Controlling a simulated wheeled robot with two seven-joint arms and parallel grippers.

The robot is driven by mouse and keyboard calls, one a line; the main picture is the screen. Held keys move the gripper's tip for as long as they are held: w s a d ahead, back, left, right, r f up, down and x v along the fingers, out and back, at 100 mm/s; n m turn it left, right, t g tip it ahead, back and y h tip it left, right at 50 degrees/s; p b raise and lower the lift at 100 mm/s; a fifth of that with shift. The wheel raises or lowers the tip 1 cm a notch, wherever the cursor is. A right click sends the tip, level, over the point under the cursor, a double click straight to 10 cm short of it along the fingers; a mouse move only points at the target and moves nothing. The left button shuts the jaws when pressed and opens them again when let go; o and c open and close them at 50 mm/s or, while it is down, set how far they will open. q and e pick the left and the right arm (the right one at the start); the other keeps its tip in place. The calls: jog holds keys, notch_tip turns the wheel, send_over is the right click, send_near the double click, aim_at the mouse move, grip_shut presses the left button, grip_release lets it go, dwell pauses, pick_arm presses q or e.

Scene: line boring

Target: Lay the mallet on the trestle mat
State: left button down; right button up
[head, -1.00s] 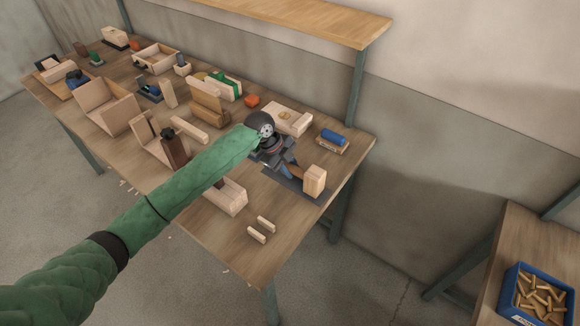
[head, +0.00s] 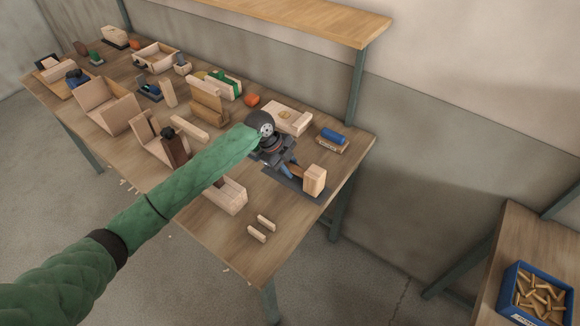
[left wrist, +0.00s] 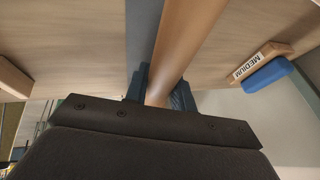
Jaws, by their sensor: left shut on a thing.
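The mallet has a pale block head (head: 314,180) and a brown handle (head: 297,171). It is at the near right part of the bench, over the dark grey trestle mat (head: 285,188). My left gripper (head: 290,165) is shut on the mallet's handle. In the left wrist view the handle (left wrist: 182,40) runs up from between the fingers (left wrist: 160,92), with a strip of the mat (left wrist: 143,28) beside it. I cannot tell whether the mallet touches the mat. The gripper and arm hide part of the mat. My right gripper is not in view.
A blue block on a wooden base (head: 333,138), labelled MEDIUM in the left wrist view (left wrist: 262,68), stands behind the mat. A pale wooden block (head: 290,118) lies further left. Two small wood strips (head: 262,229) lie near the front edge. Several wooden pieces crowd the bench's left.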

pick_arm(q)
jog(key=shift+f, duration=0.5)
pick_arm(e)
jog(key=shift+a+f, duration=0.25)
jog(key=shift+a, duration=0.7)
